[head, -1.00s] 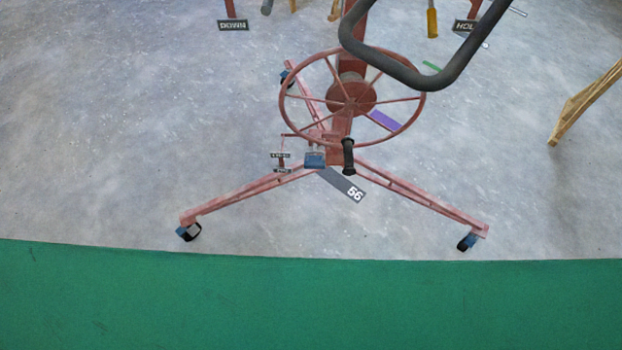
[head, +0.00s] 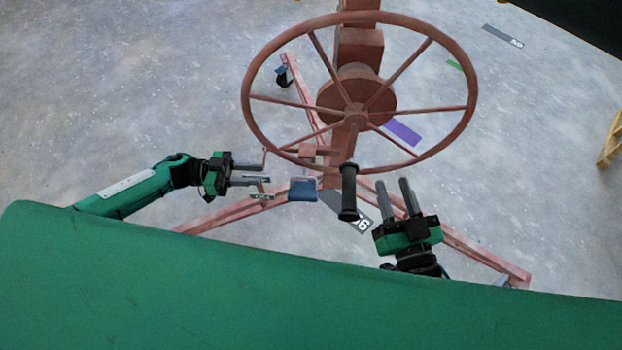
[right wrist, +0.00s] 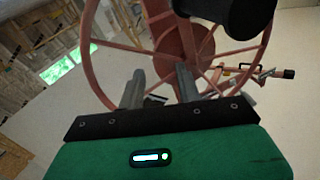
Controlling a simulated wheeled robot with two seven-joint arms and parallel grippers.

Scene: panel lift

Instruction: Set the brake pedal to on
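The blue pedal (head: 303,190) sits low at the front of the red lift's column, below the big handwheel. Its on or off position cannot be told. A thin red lever with small label plates (head: 262,197) is just left of it; the lettering is unreadable. My left gripper (head: 266,173) is open and empty, pointing right; its fingertips are close to the lever and left of the pedal. Contact cannot be told. My right gripper (head: 395,192) is open and empty, right of the wheel's black handle (head: 348,192). Its parted fingers also show in the right wrist view (right wrist: 160,78).
The red handwheel (head: 467,108) overhangs the pedal area. The lift's legs (head: 490,262) spread across the grey floor. A purple strip (head: 403,132) lies behind the wheel. A wooden stand (head: 610,145) is at the far right. Floor on the left is clear.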

